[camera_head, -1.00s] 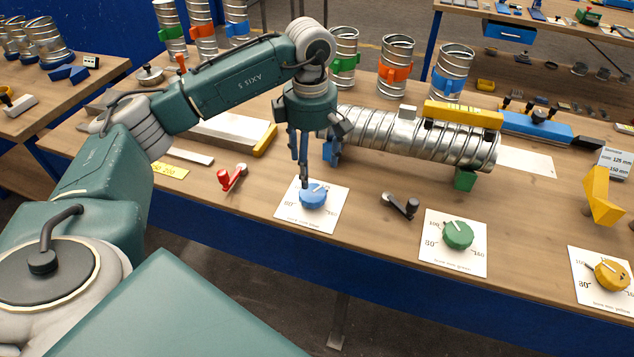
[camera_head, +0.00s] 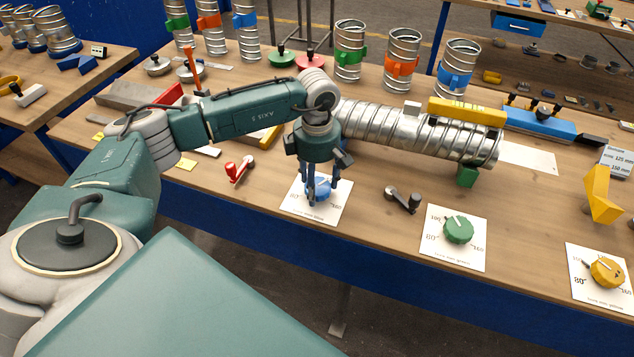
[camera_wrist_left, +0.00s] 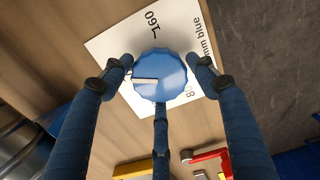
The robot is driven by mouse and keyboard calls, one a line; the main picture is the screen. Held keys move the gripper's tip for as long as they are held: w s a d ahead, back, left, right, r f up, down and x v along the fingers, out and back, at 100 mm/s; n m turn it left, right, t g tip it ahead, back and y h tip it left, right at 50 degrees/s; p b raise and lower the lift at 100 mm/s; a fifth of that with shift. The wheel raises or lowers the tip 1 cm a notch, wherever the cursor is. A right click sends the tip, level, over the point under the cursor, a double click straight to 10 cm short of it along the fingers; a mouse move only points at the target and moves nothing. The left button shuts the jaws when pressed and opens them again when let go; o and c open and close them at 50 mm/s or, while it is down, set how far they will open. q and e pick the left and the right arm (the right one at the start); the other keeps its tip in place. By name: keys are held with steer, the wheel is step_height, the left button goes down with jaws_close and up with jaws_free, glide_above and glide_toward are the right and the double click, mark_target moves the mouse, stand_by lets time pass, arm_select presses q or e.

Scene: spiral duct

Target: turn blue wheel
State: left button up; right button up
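The blue wheel (camera_head: 319,187) sits on a white card (camera_head: 303,205) with a printed scale, partly hidden by my left gripper (camera_head: 321,190). In the left wrist view the blue wheel (camera_wrist_left: 160,76) shows its white pointer mark to the left, with 160 above and 80 below right on the card. My left gripper (camera_wrist_left: 160,75) reaches down with its three fingers spread around the wheel. Small gaps seem to show beside the two upper fingertips; whether the third touches, I cannot tell. My right gripper is not in view.
A green wheel (camera_head: 458,229) and a yellow wheel (camera_head: 607,271) sit on cards to the right. A black-handled crank (camera_head: 403,200) and a red crank (camera_head: 240,169) flank the blue wheel's card. A ribbed metal duct (camera_head: 400,132) lies behind.

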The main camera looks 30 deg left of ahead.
arm_select(q)
steer(key=c, duration=0.6)
steer(key=shift+n, duration=0.4)
steer(key=n+b, duration=0.2)
steer(key=shift+a+f+n, duration=0.1)
steer(key=shift+n, duration=0.3)
steer(key=n+b, duration=0.1)
steer(key=n, duration=0.1)
steer(key=shift+n, duration=0.4)
steer(key=n+b, duration=0.1)
steer(key=n, duration=0.2)
steer(key=shift+b, duration=0.35)
steer(key=shift+s+n+b, duration=0.1)
steer(key=shift+n+b, duration=0.25)
steer(key=shift+n, duration=1.05)
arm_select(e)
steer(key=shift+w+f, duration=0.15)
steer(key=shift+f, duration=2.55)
